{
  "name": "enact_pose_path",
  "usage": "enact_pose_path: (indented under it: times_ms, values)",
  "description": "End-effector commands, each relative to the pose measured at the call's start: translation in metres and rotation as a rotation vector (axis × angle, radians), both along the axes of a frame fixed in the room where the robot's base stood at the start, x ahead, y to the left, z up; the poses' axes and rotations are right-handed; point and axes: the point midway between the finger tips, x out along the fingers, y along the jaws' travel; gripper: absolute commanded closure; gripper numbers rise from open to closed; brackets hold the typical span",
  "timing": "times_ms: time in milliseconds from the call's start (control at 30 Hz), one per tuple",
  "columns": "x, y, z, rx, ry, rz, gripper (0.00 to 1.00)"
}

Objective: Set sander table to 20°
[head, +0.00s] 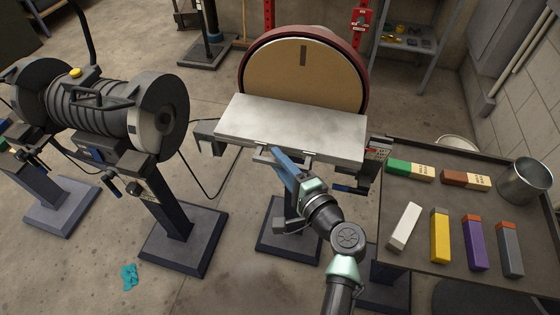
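The disc sander stands in the upper middle of the head view, with a large round tan disc (300,75) in a dark red housing. Its flat grey table (290,125) sits in front of the disc. The table's tilt angle cannot be read from here. My gripper (272,152) is at the front edge of the table, near its middle. Its fingertips are small and partly merged with the parts under the edge, so its opening and any contact are unclear. A red and white plate with small markings (377,152) is at the table's right end.
A bench grinder (95,105) on pedestals stands at left. A dark bench (460,275) at right holds several coloured bars and a metal cup (525,181). A teal rag (129,277) lies on the floor. Open floor lies between the grinder and sander pedestals.

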Motion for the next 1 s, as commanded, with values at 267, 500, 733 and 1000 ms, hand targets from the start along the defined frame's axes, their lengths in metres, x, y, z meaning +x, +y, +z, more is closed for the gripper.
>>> enact_pose_path:
  times_ms: [267,500,733,1000]
  values:
    - [-0.0002,-0.0002,-0.0001,0.000,0.000,0.000,1.00]
    - [-0.0003,-0.0003,-0.0001,0.000,0.000,0.000,1.00]
    - [-0.0003,-0.0004,-0.0001,0.000,0.000,0.000,1.00]
    - [-0.0003,-0.0004,-0.0001,0.000,0.000,0.000,1.00]
